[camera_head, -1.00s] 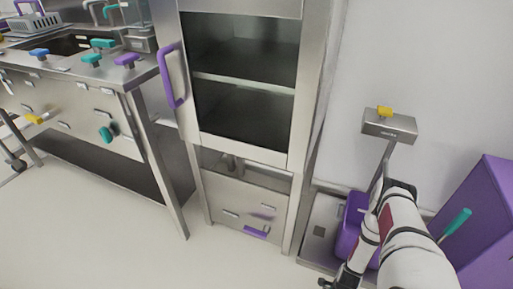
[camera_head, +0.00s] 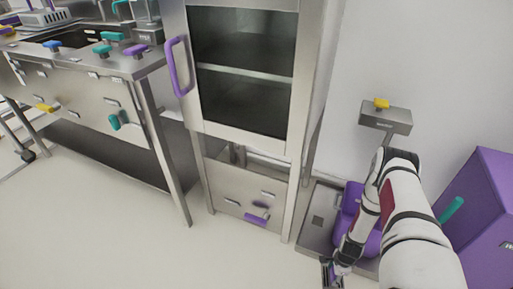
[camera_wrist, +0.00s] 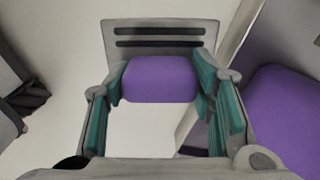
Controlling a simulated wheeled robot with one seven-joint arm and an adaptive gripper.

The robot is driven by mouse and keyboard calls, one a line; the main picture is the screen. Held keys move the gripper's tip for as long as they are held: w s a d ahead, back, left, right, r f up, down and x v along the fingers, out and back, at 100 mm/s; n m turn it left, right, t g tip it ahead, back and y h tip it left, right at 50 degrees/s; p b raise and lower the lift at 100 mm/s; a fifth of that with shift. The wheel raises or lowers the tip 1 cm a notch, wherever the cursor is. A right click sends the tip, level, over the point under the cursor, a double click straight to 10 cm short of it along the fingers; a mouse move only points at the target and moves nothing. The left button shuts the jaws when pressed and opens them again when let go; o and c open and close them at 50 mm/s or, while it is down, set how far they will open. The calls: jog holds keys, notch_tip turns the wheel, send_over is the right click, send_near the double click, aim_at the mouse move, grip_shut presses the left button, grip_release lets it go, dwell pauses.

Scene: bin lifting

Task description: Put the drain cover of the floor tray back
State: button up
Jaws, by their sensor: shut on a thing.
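My gripper (camera_wrist: 160,82) is shut on the purple handle of the drain cover in the wrist view. The drain cover (camera_wrist: 155,30) is a grey plate with two dark slots, standing out beyond the fingers. In the head view my gripper (camera_head: 337,268) is low in the picture, over the floor in front of the tray's near edge. The floor tray (camera_head: 312,238) is a shallow metal tray on the floor by the wall. A small dark square, apparently its drain (camera_head: 318,221), shows uncovered on its left part.
A purple bin (camera_head: 350,203) stands in the tray, partly hidden by my arm; purple also fills the wrist view's right side (camera_wrist: 285,115). A larger purple box (camera_head: 485,215) is at the right. A steel cabinet (camera_head: 235,185) stands left of the tray. Open floor (camera_head: 130,250) lies in front.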

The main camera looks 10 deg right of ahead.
jog(key=w+a+r+n, duration=0.3)
jog(key=w+r+n, duration=0.2)
jog(key=w+r, duration=0.5)
jog(key=w+a+r+n, duration=0.3)
jog(key=w+r+n, duration=0.2)
jog(key=r, duration=0.9)
jog(key=w+a+r+n, duration=0.1)
jog(key=a+r+n, duration=0.25)
jog(key=r, duration=0.45)
jog(key=w+a+r+n, duration=0.1)
jog(key=a+r+n, duration=0.25)
jog(key=r, duration=0.45)
jog(key=s+a+r+n+p, duration=0.1)
jog(key=s+a+r+p, duration=0.1)
jog(key=s+r+p, duration=0.2)
jog(key=s+a+r+n+p, duration=0.2)
jog(key=s+r+p, duration=0.2)
jog(key=r+p, duration=0.7)
jog(key=s+a+r+n+p, duration=0.1)
jog(key=s+a+r+p, duration=0.2)
jog(key=r+p, duration=0.5)
jog(key=shift+s+r+n, duration=0.3)
jog(key=shift+s+r, duration=0.55)
jog(key=shift+r, duration=2.85)
